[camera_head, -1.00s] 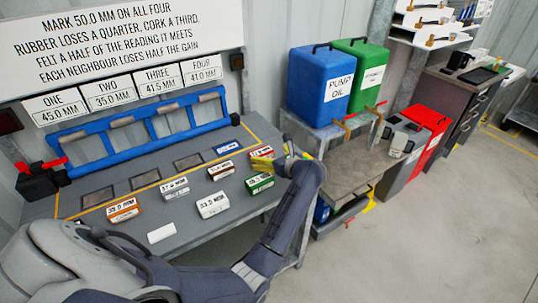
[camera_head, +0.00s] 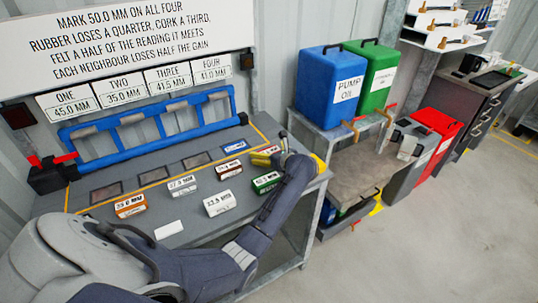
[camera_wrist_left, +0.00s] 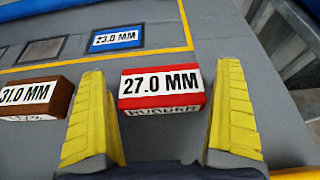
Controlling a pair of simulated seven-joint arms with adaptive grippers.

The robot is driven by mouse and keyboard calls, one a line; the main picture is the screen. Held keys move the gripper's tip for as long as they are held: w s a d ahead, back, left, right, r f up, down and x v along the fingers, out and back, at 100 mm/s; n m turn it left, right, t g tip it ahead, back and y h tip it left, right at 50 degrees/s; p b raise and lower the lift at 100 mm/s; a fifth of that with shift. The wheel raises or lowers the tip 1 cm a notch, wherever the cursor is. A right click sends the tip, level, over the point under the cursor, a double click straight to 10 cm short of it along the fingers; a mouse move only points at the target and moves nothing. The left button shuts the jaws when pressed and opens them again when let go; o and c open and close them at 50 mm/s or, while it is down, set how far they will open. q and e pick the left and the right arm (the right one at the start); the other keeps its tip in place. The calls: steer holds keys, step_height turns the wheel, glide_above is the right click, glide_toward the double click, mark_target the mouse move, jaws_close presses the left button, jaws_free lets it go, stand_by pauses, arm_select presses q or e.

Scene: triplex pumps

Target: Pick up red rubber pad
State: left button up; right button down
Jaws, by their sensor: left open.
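The red rubber pad (camera_wrist_left: 162,90) is a small red block with a white label reading 27.0 MM on top. In the left wrist view it lies flat on the grey bench between the two yellow fingers of my left gripper (camera_wrist_left: 160,72). The gripper is open, with a visible gap on each side of the pad. In the head view, the left gripper (camera_head: 263,160) is at the bench's right end and partly covers the pad (camera_head: 270,150). My right gripper does not show.
A brown 31.0 MM block (camera_wrist_left: 36,98) lies left of the pad, and a blue 23.0 MM piece (camera_wrist_left: 116,40) lies beyond it. A green block (camera_head: 266,182) is close in front. Other labelled blocks lie left, before a blue rack (camera_head: 150,125).

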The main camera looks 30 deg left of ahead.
mark_target(269, 151)
arm_select(q)
steer(key=c, duration=1.2)
steer(key=shift+r, duration=0.1)
step_height(269, 151, up, 20)
steer(key=s+d+r+m+t+h, duration=0.1)
steer(key=d+m+h, duration=0.3)
steer(key=d, duration=0.4)
steer(key=s+d+r+m+t+h, duration=0.2)
steer(key=d+r+m+t+h, duration=0.1)
steer(key=d, duration=0.5)
steer(key=s+d+r+m+t+h, duration=0.1)
steer(key=d+r+m+t+h, duration=0.1)
steer(key=d+m+h, duration=0.3)
steer(key=d+t, duration=0.1)
steer(key=d, duration=0.1)
steer(key=shift+s+d+m+t, duration=0.25)
steer(key=shift+d+m+t, duration=0.15)
